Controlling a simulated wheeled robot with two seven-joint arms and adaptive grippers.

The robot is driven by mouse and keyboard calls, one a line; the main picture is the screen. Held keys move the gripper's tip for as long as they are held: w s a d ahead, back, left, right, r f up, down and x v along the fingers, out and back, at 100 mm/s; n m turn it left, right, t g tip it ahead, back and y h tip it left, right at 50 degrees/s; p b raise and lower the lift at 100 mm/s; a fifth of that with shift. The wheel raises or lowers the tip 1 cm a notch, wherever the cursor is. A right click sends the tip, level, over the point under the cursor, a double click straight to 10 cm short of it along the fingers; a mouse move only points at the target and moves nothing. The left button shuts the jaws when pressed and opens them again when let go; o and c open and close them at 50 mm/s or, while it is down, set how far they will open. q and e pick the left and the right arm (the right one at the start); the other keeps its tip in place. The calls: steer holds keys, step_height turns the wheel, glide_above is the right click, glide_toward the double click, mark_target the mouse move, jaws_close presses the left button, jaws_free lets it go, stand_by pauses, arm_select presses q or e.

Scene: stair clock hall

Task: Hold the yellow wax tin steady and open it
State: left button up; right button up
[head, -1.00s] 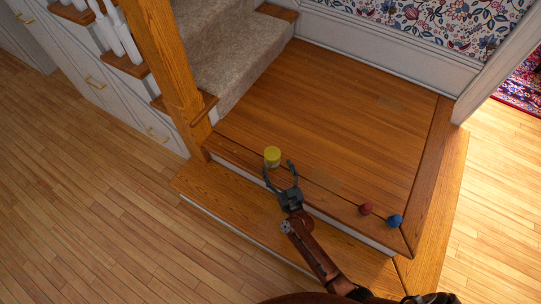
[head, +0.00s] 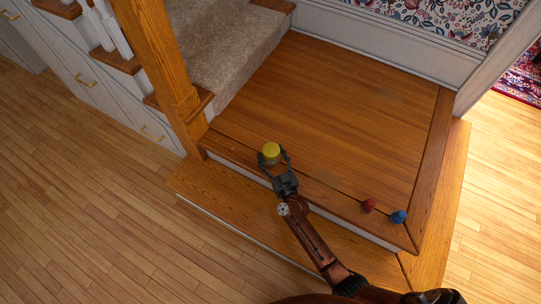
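The yellow wax tin (head: 271,149) stands upright on the wooden landing, near its front left edge. It has a yellow lid, and its lower part is partly hidden by my gripper. My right gripper (head: 275,158) is open, with its fingers on either side of the tin. A small gap seems to show between the right-hand finger and the tin. Whether the left-hand finger touches it I cannot tell. My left gripper is not in view.
A red knob-like object (head: 368,205) and a blue one (head: 399,216) sit near the landing's front right edge. A wooden newel post (head: 171,75) and carpeted stairs (head: 225,50) rise at the left. A lower step (head: 225,195) runs along the front. The landing's middle (head: 340,110) is clear.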

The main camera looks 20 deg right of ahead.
steer(key=shift+r, duration=0.1)
steer(key=c, duration=1.3)
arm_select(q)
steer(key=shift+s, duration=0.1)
